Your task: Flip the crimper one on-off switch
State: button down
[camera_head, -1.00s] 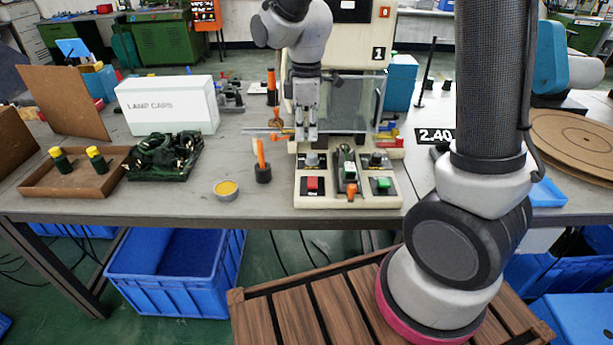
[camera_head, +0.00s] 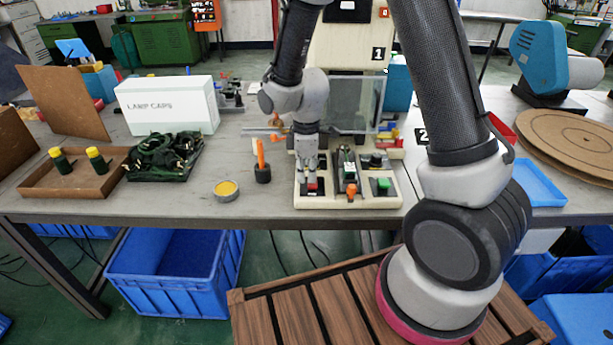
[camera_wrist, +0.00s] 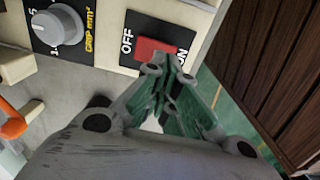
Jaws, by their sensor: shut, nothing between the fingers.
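The crimper marked 1 (camera_head: 378,54) stands on the table, with its cream control base (camera_head: 375,201) at the front edge. The red on-off switch (camera_wrist: 155,50) sits on a black plate marked OFF and ON in the wrist view; in the head view my gripper partly covers the switch (camera_head: 314,187). My gripper (camera_head: 311,178) points down over the switch, shut and empty. In the wrist view its fingertips (camera_wrist: 165,70) are at the switch's near edge, towards the ON side; I cannot tell whether they touch it.
A grey crimp knob (camera_wrist: 58,24) is beside the switch plate. On the base are a green button (camera_head: 383,183) and an orange-tipped lever (camera_head: 351,191). An orange tool in a black holder (camera_head: 262,172) and a yellow-filled tin (camera_head: 226,189) stand to the left.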

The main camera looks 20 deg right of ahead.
jog(key=shift+f, duration=0.4)
jog(key=shift+s+f, duration=0.15)
jog(key=shift+f, duration=0.2)
jog(key=shift+w+d+r, duration=0.15)
jog(key=shift+w, duration=0.25)
jog(key=shift+w+d+r, duration=0.1)
jog(key=shift+w, duration=0.3)
jog(key=shift+r, duration=0.1)
notch_tip(320, 180, up, 14)
jog(key=s, duration=0.2)
jog(key=shift+s+a+f, duration=0.2)
jog(key=shift+s+a, duration=0.15)
jog(key=shift+a, duration=0.1)
